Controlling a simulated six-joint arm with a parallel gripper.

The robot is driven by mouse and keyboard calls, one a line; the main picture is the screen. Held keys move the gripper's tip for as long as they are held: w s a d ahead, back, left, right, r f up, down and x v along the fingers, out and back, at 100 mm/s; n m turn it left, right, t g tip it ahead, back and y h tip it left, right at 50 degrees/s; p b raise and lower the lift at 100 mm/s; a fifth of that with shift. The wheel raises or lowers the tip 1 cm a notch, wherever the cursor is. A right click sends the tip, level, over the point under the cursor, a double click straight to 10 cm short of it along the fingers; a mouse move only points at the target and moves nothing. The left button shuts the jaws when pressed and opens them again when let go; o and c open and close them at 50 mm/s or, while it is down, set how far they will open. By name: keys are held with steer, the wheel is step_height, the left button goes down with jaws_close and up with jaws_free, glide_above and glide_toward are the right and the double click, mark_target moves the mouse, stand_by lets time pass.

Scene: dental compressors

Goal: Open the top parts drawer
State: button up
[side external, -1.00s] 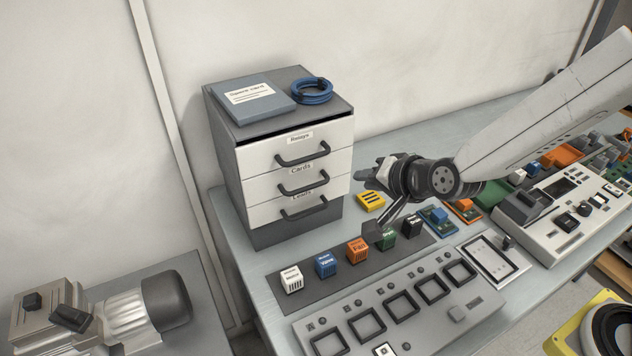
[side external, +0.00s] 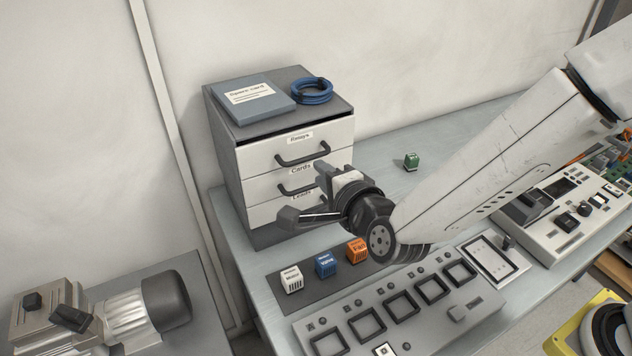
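The grey drawer cabinet (side external: 222,133) stands at the back left of the bench, with three white-fronted drawers. The top drawer (side external: 262,158) has a dark bar handle (side external: 302,153) and a label that seems to read "Relays". It looks shut, with a dark gap above its front. The middle drawer (side external: 258,187) and bottom drawer (side external: 262,214) also look shut. My gripper (side external: 303,192) is in front of the lower drawers, below and apart from the top handle. Its two fingers are spread with nothing visible between them. It hides part of the lower drawers and the bottom handle.
A folder (side external: 240,113) and a blue cable coil (side external: 312,90) lie on the cabinet. White (side external: 291,280), blue (side external: 325,265) and orange (side external: 357,251) blocks stand on a dark strip before it. A green block (side external: 411,161) stands alone on the bench behind my arm.

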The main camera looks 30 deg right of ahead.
mark_target(306, 160)
steer(key=shift+x, duration=3.65)
jaws_close()
